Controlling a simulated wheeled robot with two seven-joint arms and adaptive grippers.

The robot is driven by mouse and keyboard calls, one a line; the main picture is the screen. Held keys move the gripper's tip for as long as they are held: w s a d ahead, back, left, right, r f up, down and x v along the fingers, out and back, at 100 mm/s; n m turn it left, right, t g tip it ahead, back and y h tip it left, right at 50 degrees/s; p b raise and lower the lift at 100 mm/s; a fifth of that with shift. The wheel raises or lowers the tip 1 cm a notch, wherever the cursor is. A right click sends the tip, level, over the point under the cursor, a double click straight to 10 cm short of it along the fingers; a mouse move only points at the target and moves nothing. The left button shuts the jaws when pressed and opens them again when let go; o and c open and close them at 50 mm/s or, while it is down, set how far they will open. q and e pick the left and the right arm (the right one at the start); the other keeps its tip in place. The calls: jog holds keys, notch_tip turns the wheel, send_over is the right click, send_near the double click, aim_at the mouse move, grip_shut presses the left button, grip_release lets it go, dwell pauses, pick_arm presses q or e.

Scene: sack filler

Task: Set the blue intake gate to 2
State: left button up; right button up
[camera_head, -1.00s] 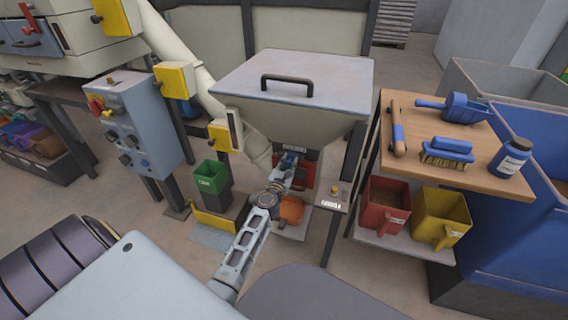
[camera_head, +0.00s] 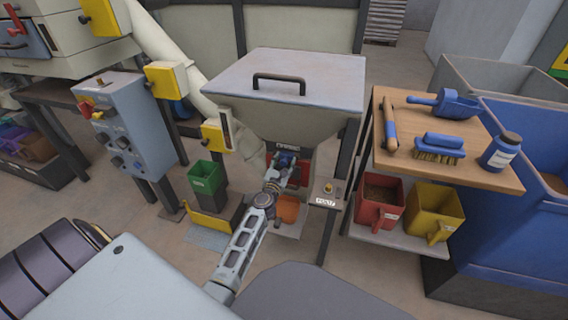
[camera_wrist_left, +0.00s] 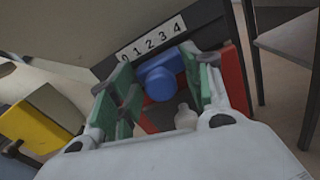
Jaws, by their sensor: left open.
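The blue gate handle (camera_wrist_left: 161,82) is a rounded blue knob in the left wrist view, below a white scale (camera_wrist_left: 150,43) marked 0 to 4. I cannot tell exactly which number it lines up with. My left gripper (camera_head: 284,166) is under the hopper in the head view, at the small blue part there. In the left wrist view its green-padded fingers stand apart, one on each side of the blue knob. The gripper is open; I cannot tell whether a pad touches the knob. My right gripper is not in view.
The grey hopper (camera_head: 290,85) stands above my left gripper. A red part (camera_wrist_left: 236,82) is close beside the right finger. A hopper leg and a small post with a button (camera_head: 327,190) are to the right. A green bin (camera_head: 206,177) stands to the left.

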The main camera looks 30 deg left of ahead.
pick_arm(q)
jog(key=v, duration=1.1)
jog(key=shift+s, duration=0.4)
dwell(0.8)
notch_tip(320, 180, up, 10)
jog(key=p, duration=0.9)
jog(key=shift+p, duration=0.4)
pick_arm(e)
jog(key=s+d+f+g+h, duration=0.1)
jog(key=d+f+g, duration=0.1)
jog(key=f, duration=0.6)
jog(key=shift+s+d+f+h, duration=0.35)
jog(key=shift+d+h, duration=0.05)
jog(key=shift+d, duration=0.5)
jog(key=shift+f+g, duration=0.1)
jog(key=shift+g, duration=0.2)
